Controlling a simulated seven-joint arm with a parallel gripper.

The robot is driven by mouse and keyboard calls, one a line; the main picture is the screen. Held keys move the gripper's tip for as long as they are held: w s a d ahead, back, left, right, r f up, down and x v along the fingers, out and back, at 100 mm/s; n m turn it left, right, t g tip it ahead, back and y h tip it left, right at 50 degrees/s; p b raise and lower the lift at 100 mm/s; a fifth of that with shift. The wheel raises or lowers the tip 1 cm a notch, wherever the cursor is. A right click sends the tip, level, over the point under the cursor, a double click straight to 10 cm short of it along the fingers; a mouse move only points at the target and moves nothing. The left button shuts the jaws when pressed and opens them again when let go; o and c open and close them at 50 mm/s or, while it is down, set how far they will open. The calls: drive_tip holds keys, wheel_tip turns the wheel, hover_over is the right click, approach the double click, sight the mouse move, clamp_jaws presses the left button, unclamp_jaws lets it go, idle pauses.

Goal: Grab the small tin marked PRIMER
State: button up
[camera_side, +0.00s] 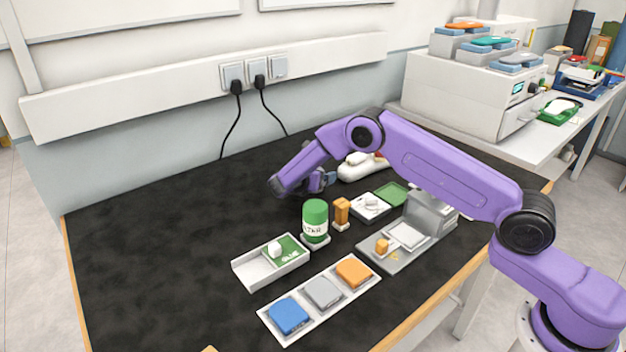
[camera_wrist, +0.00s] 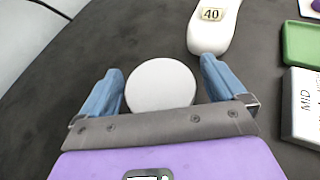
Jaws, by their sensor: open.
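In the wrist view, a plain pale grey round top (camera_wrist: 160,84) sits between the two blue fingers of my gripper (camera_wrist: 161,70). It looks like the lid of a small tin, but no PRIMER marking shows from above. The fingers are apart, one on each side of it, with a narrow gap visible at the right. In the side view, my gripper (camera_side: 322,181) is low over the back middle of the black table, and I cannot make out the tin there; the gripper and arm seem to hide it.
A white form marked 40 (camera_wrist: 213,22) lies just right of the gripper. A box marked MID (camera_wrist: 303,105) and a green tray (camera_wrist: 301,45) are further right. The table's left side is clear.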

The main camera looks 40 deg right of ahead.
drive_tip(key=shift+w+d+f, duration=0.2)
drive_tip(key=shift+d, duration=0.25)
drive_tip(key=c, duration=1.1)
drive_tip(key=shift+r, duration=0.15)
